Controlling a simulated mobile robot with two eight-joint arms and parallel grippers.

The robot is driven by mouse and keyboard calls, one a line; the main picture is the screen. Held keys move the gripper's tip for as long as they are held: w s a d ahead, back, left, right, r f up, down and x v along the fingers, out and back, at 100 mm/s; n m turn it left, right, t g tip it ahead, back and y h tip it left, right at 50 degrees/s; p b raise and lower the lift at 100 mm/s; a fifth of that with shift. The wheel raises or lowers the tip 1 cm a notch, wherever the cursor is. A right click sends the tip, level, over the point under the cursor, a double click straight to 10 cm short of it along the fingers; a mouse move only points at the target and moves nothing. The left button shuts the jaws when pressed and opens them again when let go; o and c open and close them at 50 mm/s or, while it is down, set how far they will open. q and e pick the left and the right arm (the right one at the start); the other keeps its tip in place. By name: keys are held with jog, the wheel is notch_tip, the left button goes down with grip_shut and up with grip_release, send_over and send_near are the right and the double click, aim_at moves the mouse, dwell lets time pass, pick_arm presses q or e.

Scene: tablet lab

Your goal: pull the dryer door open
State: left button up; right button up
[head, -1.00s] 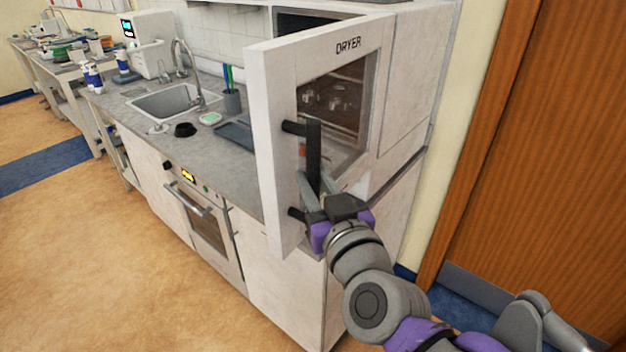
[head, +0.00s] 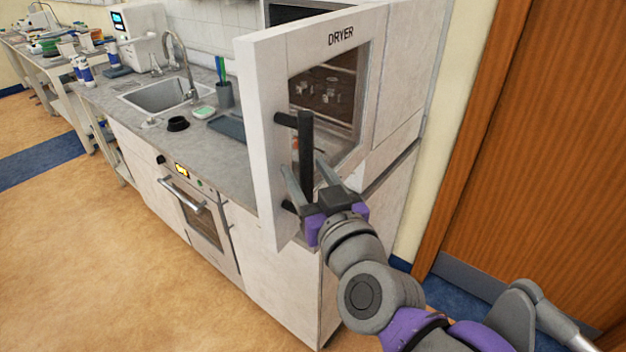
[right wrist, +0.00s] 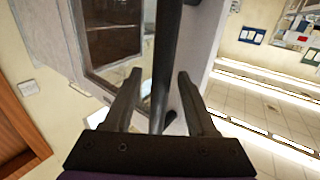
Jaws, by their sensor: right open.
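The white dryer door (head: 258,140), marked DRYER and with a glass window, stands swung open from the dryer cabinet (head: 408,85) in the head view. Its black bar handle (head: 306,150) is upright on the door's front. My right gripper (head: 302,182) is at the lower part of the handle, its fingers open on either side of it. In the right wrist view the handle (right wrist: 165,60) runs between the two open fingers (right wrist: 158,95), with gaps at both sides. My left gripper is out of view.
A counter (head: 205,150) with a sink (head: 160,93), a black dish (head: 178,124) and a pen cup (head: 225,95) runs to the left. An oven (head: 200,215) sits below it. A wooden door (head: 530,150) is at the right. The floor in front is clear.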

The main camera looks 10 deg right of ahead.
jog(key=s+d+b, duration=0.2)
jog(key=s+b, duration=0.4)
jog(key=s, duration=0.4)
jog(key=shift+s, duration=0.2)
jog(key=shift+d, duration=0.1)
jog(key=shift+f, duration=0.1)
notch_tip(320, 180, down, 18)
jog(key=w+a+r+n+g+y+p, duration=0.1)
jog(key=w+a+n+g+y+p, duration=0.15)
jog(key=g+p, duration=0.3)
jog(key=s+d+f+m+g+h+p, duration=0.1)
jog(key=s+d+f+m+g+h, duration=0.1)
jog(key=d+f, duration=0.4)
jog(key=s+d+f+m+g+h+p, duration=0.1)
jog(key=s+d+f+g+h, duration=0.3)
jog(key=f, duration=0.6)
jog(key=shift+s+d+f+m+g, duration=0.2)
jog(key=shift+s+d+m+g, duration=0.15)
jog(key=shift+s+d+m, duration=0.55)
